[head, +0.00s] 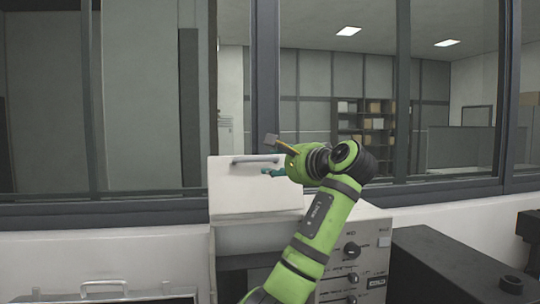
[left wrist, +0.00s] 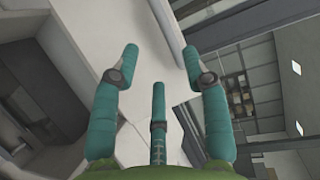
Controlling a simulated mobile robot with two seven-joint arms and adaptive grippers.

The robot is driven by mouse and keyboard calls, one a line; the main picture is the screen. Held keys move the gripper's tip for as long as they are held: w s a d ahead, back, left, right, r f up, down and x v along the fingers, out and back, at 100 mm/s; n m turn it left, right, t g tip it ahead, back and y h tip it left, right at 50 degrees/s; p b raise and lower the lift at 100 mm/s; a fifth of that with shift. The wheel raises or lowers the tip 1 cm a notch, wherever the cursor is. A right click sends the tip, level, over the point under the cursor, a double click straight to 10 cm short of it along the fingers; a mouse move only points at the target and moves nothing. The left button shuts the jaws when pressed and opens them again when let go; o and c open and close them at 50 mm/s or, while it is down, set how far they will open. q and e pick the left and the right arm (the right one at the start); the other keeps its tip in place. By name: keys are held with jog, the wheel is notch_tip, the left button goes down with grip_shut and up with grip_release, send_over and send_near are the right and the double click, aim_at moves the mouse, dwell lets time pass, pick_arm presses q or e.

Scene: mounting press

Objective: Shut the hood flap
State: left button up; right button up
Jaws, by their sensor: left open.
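The hood flap (head: 238,196) is a white panel standing raised above the grey-white press (head: 345,250) in the head view. A grey bar handle (head: 254,160) runs along its top edge. My left gripper (head: 272,172) is in front of the flap's upper right part, just below the handle's right end. Its teal fingers are spread and hold nothing. I cannot tell whether the fingers touch the handle. My right gripper is not in view.
Dials and labels are on the press front, partly behind my left arm. A dark box (head: 450,265) stands to its right. A light case with a metal handle (head: 104,286) is at lower left. Framed windows (head: 330,100) rise behind a white sill.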

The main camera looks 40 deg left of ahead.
aim_at(258, 161)
pick_arm(q)
jog(key=a+p, duration=0.2)
jog(key=a+r, duration=0.1)
jog(key=shift+s+a+r+p, duration=0.1)
jog(key=shift+s+a+p, duration=0.2)
jog(key=shift+p, duration=0.1)
jog(key=p+x, duration=0.1)
jog(key=x, duration=0.1)
jog(key=shift+w+a+f, duration=0.2)
jog(key=shift+w+a+f+p, duration=0.3)
jog(key=shift+w+a+f, duration=0.05)
jog(key=shift+w+a, duration=0.1)
jog(key=shift+s+r, duration=0.1)
jog(key=shift+c, duration=0.4)
jog(key=c, duration=0.7)
grip_shut()
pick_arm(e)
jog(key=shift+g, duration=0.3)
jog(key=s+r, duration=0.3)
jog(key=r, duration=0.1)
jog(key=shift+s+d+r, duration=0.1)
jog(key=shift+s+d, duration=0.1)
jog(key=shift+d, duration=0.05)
